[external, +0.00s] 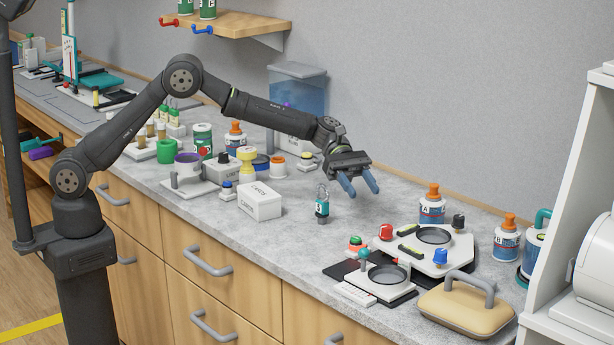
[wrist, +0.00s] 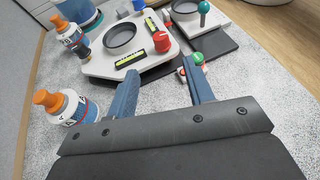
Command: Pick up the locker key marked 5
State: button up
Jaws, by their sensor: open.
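A small key with a teal tag (external: 321,207) stands upright on the grey countertop in the external view, left of and below my gripper. Its label is too small for me to read the number. My gripper (external: 361,187) is open and empty, above the counter and to the right of the key. Its two blue fingers also show in the wrist view (wrist: 160,70), spread apart with nothing between them. I cannot make out the key in the wrist view.
A white box (external: 260,204) sits left of the key. To the right are a white plate with a round dish (external: 434,236), a black mat (external: 341,275), a bottle marked A (external: 431,207), a bottle marked B (external: 507,242) and a tan handled block (external: 465,304). The counter around the key is clear.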

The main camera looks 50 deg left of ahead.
jog(key=shift+c, duration=0.3)
notch_tip(320, 180, up, 5)
jog(key=t+y, duration=0.1)
jog(key=y, duration=0.3)
send_over(321, 200)
jog(key=w+d, duration=0.1)
jog(key=d, duration=0.2)
jog(key=a+r+n+t+y, duration=0.25)
jog(key=a+y, duration=0.25)
jog(key=a, duration=0.5)
jog(key=shift+m+h, duration=0.3)
jog(key=shift+m, duration=0.05)
jog(key=x, duration=1.6)
grip_shut()
